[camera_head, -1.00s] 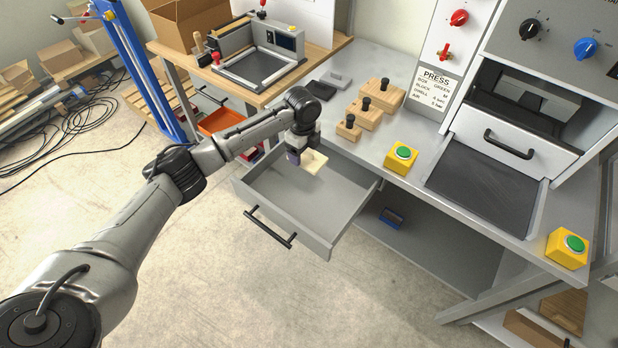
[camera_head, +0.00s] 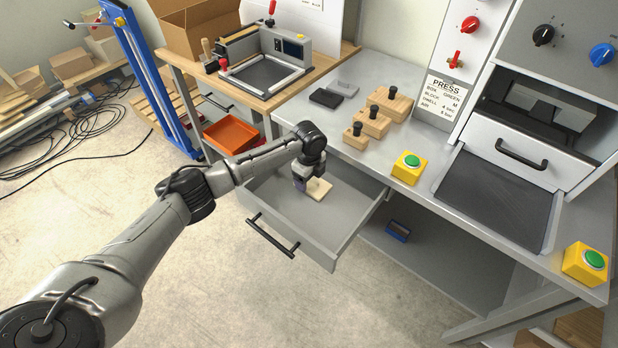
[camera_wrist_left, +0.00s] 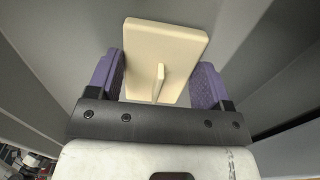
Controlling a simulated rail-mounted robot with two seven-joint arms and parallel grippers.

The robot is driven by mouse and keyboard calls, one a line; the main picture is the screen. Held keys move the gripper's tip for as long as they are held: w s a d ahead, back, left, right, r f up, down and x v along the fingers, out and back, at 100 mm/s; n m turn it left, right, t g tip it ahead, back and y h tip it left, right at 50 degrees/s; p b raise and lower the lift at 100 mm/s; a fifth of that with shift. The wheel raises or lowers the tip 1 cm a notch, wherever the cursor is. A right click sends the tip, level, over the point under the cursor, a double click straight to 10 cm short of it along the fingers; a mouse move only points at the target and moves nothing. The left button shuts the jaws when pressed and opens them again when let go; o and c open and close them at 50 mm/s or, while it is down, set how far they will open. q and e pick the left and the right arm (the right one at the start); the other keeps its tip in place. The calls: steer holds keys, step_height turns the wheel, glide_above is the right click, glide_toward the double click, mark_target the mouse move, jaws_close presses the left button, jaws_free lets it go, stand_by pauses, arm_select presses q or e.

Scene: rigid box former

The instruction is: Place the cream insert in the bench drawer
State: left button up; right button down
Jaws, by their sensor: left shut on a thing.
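The cream insert (camera_head: 319,190) is a flat pale plate inside the open grey bench drawer (camera_head: 335,248). In the left wrist view the insert (camera_wrist_left: 180,45) shows a small upright fin on its face. My left gripper (camera_head: 304,184) reaches down into the drawer, its purple finger pads (camera_wrist_left: 158,82) on either side of the insert, shut on it. The insert is low, close to the drawer floor; whether it touches the floor I cannot tell. The drawer's black handle (camera_head: 272,236) faces the front. My right gripper is not in view.
Wooden blocks with black knobs (camera_head: 371,122), dark and grey pads (camera_head: 326,98) and a yellow green-button box (camera_head: 409,168) stand on the bench behind the drawer. The press (camera_head: 521,151) is at right. A blue item (camera_head: 398,231) lies on the lower shelf. The drawer's front half is empty.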

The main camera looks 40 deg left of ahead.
arm_select(q)
steer(key=shift+f, duration=0.15)
steer(key=o, duration=0.7)
steer(key=shift+o, duration=1)
step_height(320, 180, up, 12)
steer(key=p, duration=0.3)
steer(key=shift+r, duration=0.2)
